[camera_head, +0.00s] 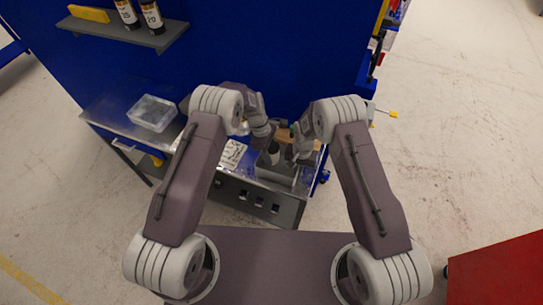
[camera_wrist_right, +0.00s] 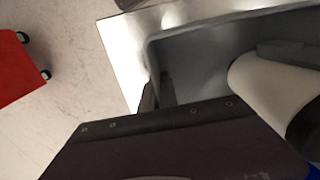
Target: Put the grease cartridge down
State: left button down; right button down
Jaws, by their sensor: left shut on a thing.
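The grease cartridge looks like a pale cylinder with a dark end. My right gripper (camera_head: 294,160) is just to the right, over the bench end. Its jaws are too small and dark to judge. Whether the cartridge touches the recess is unclear.
The metal bench (camera_head: 110,115) runs along a blue panel (camera_head: 230,55). A clear bin (camera_head: 152,113) and a printed sheet (camera_head: 232,154) lie on it. A shelf (camera_head: 130,33) above holds two dark labelled bottles and a yellow block. A red cabinet (camera_head: 500,270) stands at lower right.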

pick_arm(q)
jog(key=shift+w+f, duration=0.1)
jog(key=shift+f, duration=0.85)
jog(key=c, duration=0.7)
grip_release()
jog(key=shift+o, duration=0.2)
jog(key=s+v, duration=0.1)
jog(key=v, duration=1.1)
jog(key=shift+w, duration=0.4)
